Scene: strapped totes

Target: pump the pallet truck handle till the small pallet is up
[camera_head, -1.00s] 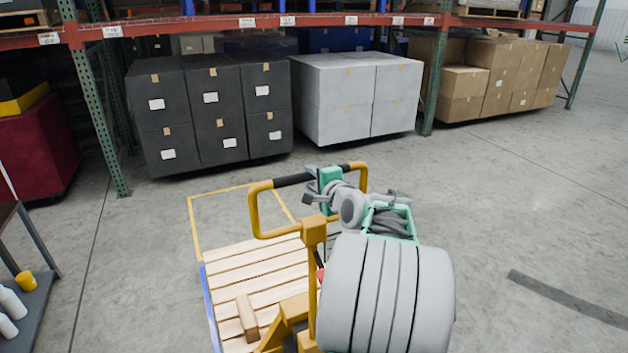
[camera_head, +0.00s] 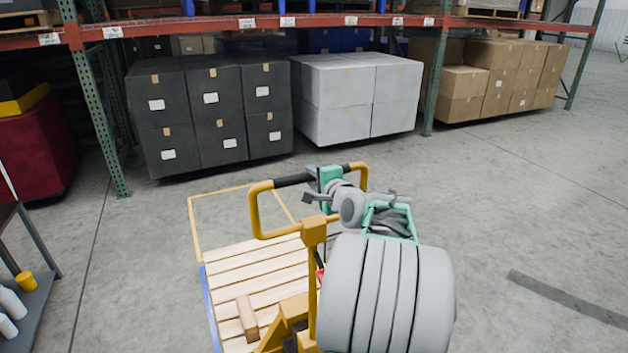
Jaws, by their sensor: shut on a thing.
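The yellow pallet truck handle (camera_head: 257,214) is a loop with a black grip along its top bar, standing on a yellow post (camera_head: 313,285). My gripper (camera_head: 325,182) is shut on the top bar of the handle, near its middle; the fingertips are partly hidden by the gripper body and wrist. The small wooden pallet (camera_head: 260,268) lies low behind the post, with a small wood block (camera_head: 247,318) on it. My arm hides the pallet's right part, and I cannot tell how high it sits off the floor.
A yellow outline (camera_head: 194,225) is marked on the floor behind the pallet. Racks with dark totes (camera_head: 215,120), light grey totes (camera_head: 355,95) and cardboard boxes (camera_head: 490,80) stand at the back. A shelf with bottles (camera_head: 30,315) is at left.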

